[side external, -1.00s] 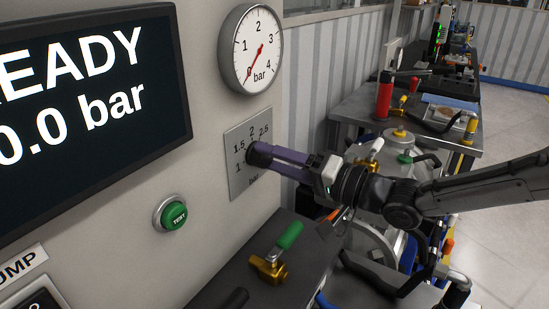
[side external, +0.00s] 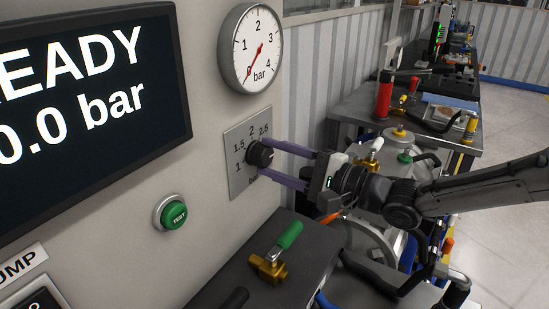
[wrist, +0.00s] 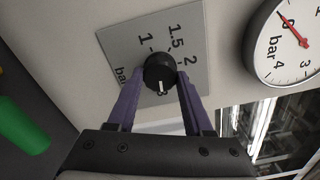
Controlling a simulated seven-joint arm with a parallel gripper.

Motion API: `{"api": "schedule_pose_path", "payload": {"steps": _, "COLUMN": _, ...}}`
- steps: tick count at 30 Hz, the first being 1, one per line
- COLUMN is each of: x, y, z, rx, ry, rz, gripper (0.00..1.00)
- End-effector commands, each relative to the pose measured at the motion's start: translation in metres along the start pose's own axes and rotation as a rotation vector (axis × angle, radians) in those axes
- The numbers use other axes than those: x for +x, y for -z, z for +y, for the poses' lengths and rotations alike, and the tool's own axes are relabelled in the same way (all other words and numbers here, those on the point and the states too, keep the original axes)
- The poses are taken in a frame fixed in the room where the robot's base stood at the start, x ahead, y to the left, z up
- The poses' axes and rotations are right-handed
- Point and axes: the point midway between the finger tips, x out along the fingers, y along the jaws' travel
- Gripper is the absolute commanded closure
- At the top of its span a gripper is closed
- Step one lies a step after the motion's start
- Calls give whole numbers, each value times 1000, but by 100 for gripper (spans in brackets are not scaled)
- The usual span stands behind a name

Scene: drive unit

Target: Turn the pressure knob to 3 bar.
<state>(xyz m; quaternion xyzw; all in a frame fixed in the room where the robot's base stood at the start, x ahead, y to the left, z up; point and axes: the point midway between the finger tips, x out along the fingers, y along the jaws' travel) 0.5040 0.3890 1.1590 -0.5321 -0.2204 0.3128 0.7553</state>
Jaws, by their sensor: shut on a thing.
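The black pressure knob (side external: 259,154) sits on a grey scale plate (side external: 240,186) on the panel. My gripper (side external: 262,158) is shut on the knob, with one purple finger above it and one below in the side view. In the wrist view my gripper (wrist: 160,80) has a finger on either side of the knob (wrist: 158,68). The knob's white mark points down in that view, on the side away from the 1 and 1.5. The marks 1, 1.5, 2 and 2.5 show in the side view; I cannot make out a 3.
The pressure gauge (side external: 251,48) above has its red needle near 0. The screen (side external: 85,85) reads READY and 0.0 bar. A green TEST button (side external: 174,214) is left of the plate. A green-handled brass valve (side external: 275,255) stands on the bench below.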

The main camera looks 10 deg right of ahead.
Motion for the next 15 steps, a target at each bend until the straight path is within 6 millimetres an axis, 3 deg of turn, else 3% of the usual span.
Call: {"api": "schedule_pose_path", "payload": {"steps": 15, "x": 0, "y": 0, "z": 1, "rx": 74, "ry": -2, "rz": 1, "gripper": 100}}
